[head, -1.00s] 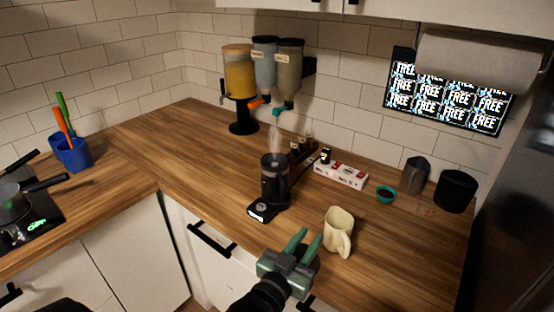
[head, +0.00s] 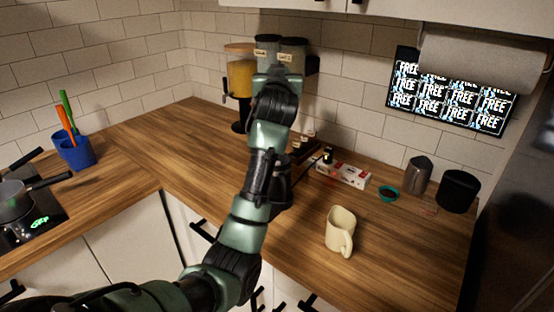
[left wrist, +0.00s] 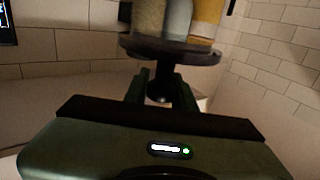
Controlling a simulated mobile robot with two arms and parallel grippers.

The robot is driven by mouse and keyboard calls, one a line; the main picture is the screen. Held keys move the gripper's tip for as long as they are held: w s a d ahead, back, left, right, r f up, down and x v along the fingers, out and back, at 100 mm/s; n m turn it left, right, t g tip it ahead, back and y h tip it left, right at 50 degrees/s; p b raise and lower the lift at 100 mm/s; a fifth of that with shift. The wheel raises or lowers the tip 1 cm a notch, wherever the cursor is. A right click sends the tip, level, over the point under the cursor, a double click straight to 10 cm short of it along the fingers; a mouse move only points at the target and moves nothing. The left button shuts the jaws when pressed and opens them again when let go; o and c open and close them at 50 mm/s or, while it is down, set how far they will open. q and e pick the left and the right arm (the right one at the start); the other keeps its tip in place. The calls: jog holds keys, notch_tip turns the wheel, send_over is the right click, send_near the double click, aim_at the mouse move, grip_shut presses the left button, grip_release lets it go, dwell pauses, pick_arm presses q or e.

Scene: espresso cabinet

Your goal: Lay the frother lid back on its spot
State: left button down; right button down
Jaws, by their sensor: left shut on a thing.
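My left arm reaches up across the head view, and its gripper (head: 283,72) is at the dispensers, largely hidden by the wrist. In the left wrist view the gripper (left wrist: 160,92) is shut on the narrow dark knob of a dark round disc, which looks like the frother lid (left wrist: 170,50). The black frother (head: 284,188) stands on the counter, mostly hidden behind my forearm. The lid is not visible in the head view. My right gripper is not in view.
Dispensers (head: 239,78) stand at the back wall.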

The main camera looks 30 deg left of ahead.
pick_arm(q)
jog(key=shift+a+r, duration=0.2)
jog(key=shift+r, duration=0.1)
notch_tip(320, 180, down, 20)
jog(key=p, duration=0.2)
jog(key=shift+r, duration=0.15)
jog(key=c, duration=1.2)
grip_release()
jog(key=shift+o, duration=0.2)
